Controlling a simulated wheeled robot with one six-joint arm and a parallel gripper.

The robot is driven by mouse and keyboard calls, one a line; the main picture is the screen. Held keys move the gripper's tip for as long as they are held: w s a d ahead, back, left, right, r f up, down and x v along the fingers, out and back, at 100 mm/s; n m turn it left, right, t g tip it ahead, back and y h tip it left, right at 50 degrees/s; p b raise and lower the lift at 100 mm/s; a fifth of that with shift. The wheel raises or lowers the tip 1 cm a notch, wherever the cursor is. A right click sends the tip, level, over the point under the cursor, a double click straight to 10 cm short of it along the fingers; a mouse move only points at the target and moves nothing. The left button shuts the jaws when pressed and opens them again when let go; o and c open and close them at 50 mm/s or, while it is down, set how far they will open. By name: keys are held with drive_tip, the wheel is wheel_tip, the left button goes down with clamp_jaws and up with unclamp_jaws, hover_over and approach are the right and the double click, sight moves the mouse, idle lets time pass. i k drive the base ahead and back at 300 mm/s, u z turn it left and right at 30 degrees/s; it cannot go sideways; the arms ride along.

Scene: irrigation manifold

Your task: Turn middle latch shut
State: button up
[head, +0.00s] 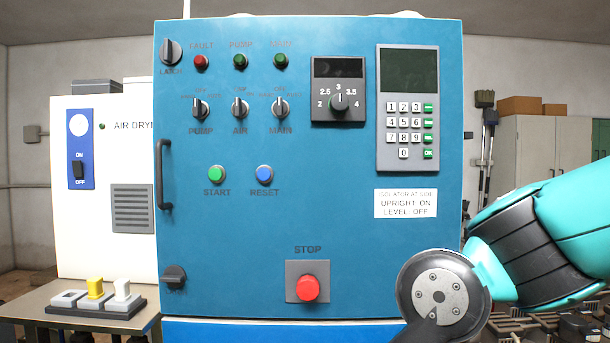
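A blue control cabinet (330,220) faces me, its door looking flush. Two dark latch knobs show on its left edge. The upper latch (171,52), above the word LATCH, has its grip upright. The lower latch (174,277) has its grip lying about level. Between them is a black pull handle (163,174); I cannot make out a separate middle latch there. My gripper is out of view; only my teal and black arm shows at the lower right, covering the cabinet's lower right corner.
The cabinet face carries selector knobs, a dial (338,102), a keypad (407,122) and a red STOP button (308,288). A white air dryer (110,190) stands to the left, above a table with a switch block (95,302).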

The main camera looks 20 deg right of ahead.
sight(174, 276)
drive_tip(key=z, duration=1.55)
drive_tip(key=k, duration=1.25)
drive_tip(key=u, duration=1.6)
drive_tip(key=i, duration=0.5)
drive_tip(key=z, duration=0.15)
